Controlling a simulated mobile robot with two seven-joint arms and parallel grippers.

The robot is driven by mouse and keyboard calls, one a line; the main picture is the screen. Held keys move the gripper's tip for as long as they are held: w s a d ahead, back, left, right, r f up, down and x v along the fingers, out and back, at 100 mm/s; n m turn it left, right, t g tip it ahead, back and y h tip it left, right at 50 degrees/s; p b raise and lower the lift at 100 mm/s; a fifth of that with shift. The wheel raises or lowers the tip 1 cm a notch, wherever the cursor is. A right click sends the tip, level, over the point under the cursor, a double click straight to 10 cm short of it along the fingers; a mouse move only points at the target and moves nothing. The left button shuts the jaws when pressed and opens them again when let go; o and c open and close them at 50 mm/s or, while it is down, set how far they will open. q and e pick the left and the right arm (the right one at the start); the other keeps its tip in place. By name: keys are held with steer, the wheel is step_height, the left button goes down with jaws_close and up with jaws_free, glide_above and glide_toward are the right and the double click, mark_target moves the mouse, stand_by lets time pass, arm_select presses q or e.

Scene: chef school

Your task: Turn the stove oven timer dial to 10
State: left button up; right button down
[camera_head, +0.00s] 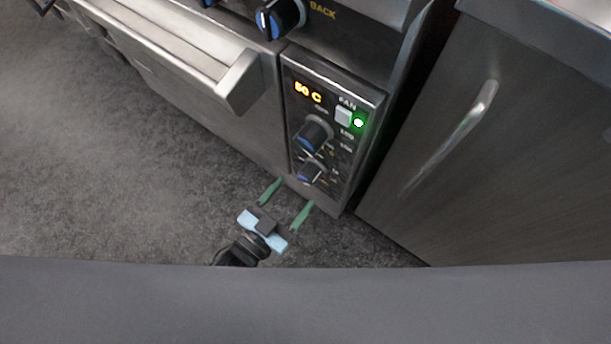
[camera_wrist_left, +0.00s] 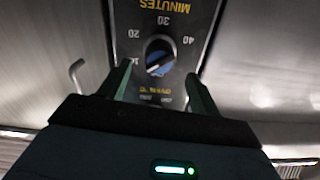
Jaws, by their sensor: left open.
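The oven timer dial (camera_head: 310,173) is the lower black and blue knob on the stove's control panel (camera_head: 361,180) in the head view. In the left wrist view the dial (camera_wrist_left: 159,56) sits under the upside-down word MINUTES, with 20, 30 and 40 around it. Its blue face has a light pointer line running toward lower left. My left gripper (camera_head: 295,191) is open, its green fingers pointing at the panel just in front of the dial. In the wrist view the open fingers (camera_wrist_left: 160,72) lie on either side below the dial, apart from it. My right gripper is not in view.
Above the timer are a second knob (camera_head: 314,134), a fan switch (camera_head: 344,117), a lit green lamp (camera_head: 359,123) and a display (camera_head: 307,92) reading 50 C. The oven handle (camera_head: 240,83) juts out at left. A metal cabinet (camera_head: 500,150) stands at right. Open floor (camera_head: 130,180) lies at left.

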mark_target(303, 183)
arm_select(q)
steer(key=b+x, duration=0.1)
steer(key=x, duration=0.4)
steer(key=shift+w+d, duration=0.2)
steer(key=shift+w, duration=0.1)
steer(key=c, duration=1)
steer(key=shift+o, duration=0.2)
steer(key=shift+r+m+p, duration=0.1)
steer(key=shift+m+p, duration=0.25)
steer(key=shift+m, duration=0.45)
